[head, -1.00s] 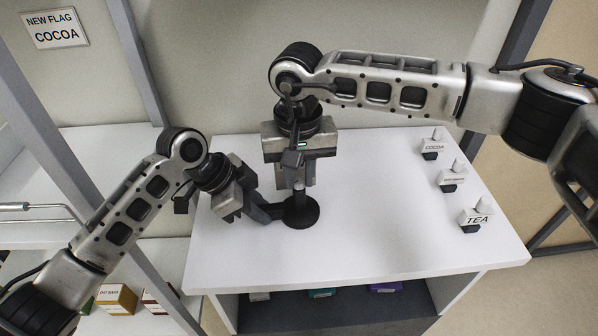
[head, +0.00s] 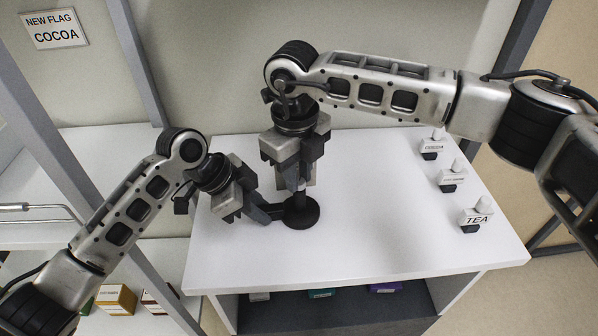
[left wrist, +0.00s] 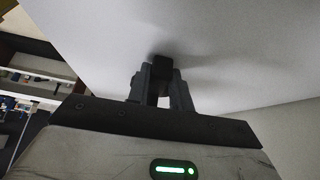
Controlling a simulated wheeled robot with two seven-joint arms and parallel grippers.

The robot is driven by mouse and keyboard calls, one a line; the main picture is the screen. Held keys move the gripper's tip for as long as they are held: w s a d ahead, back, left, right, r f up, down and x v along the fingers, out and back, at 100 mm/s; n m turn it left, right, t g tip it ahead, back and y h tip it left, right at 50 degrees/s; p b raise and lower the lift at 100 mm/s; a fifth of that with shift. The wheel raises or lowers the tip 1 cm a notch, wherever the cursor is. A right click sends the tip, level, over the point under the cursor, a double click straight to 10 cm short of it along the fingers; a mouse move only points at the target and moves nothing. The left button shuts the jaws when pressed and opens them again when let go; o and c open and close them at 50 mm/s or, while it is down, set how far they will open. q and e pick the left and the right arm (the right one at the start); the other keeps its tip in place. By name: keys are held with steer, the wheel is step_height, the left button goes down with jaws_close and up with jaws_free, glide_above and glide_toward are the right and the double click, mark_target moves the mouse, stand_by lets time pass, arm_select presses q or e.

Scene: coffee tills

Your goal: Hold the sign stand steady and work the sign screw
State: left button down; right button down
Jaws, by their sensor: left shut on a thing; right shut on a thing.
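The sign stand has a round black base (head: 301,216) that stands on the white counter, left of its middle. My left gripper (head: 278,211) is shut on the stand from the left, low down by the base. In the left wrist view its fingers (left wrist: 160,92) close around a dark piece of the stand (left wrist: 162,68). My right gripper (head: 300,186) points down from above and is shut on the top of the stand. The sign screw is hidden between its fingers.
On the counter's right side stand three small signs: COCOA (head: 432,147), one with small lettering (head: 452,179) and TEA (head: 476,218). A wall notice (head: 54,29) reads NEW FLAG COCOA. The white counter (head: 370,225) is clear between stand and signs. Grey posts rise at left.

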arm_select(q)
steer(key=shift+a, duration=0.15)
arm_select(e)
steer(key=m, duration=0.6)
steer(key=shift+d, duration=0.1)
steer(key=m, duration=0.6)
steer(key=c, duration=1.2)
jaws_free()
steer(key=shift+m, duration=0.3)
step_height(320, 180, up, 12)
arm_select(q)
steer(key=c, duration=1.2)
jaws_free()
steer(key=shift+o, duration=0.2)
